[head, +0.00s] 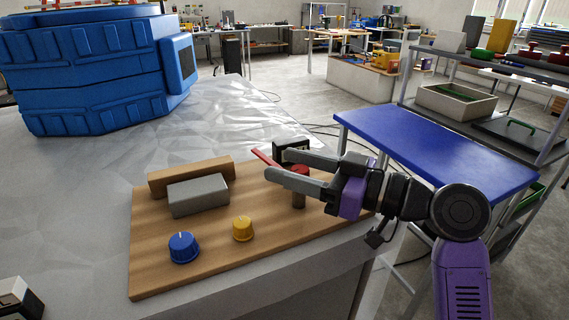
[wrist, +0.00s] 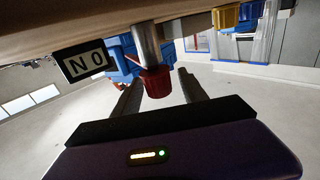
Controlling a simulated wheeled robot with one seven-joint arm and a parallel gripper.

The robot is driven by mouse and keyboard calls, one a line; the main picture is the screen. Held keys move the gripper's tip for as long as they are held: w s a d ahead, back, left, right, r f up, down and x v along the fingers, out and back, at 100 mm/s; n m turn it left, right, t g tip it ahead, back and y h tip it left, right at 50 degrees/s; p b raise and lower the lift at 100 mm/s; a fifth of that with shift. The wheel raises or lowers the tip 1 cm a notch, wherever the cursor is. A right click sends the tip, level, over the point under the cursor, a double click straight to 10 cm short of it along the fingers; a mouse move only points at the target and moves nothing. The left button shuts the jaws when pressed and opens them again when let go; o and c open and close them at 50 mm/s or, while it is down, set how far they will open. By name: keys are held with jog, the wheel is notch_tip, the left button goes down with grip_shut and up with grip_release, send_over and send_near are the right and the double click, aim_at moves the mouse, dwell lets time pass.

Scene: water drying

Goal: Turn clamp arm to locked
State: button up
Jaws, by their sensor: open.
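The clamp has a grey upright post (head: 298,200) with a red cap, on the right part of a wooden board (head: 150,270). A thin red clamp arm (head: 265,158) points left and back from it, partly hidden by my fingers. My gripper (head: 257,164) is open and level, with one finger on each side of the red cap in the head view. The wrist view shows the red cap (wrist: 156,82) between the open fingers, with gaps beside it. I cannot tell whether either finger touches the clamp.
A grey block (head: 198,195), a wooden block (head: 190,176), a blue knob (head: 184,247) and a yellow knob (head: 242,228) stand on the board. A black-and-white label (wrist: 83,61) is beside the post. A large blue case (head: 90,70) is behind; a blue-topped table (head: 440,145) is to the right.

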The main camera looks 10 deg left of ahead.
jog(key=v, duration=0.6)
jog(key=shift+d, duration=0.2)
jog(key=shift+c, duration=0.2)
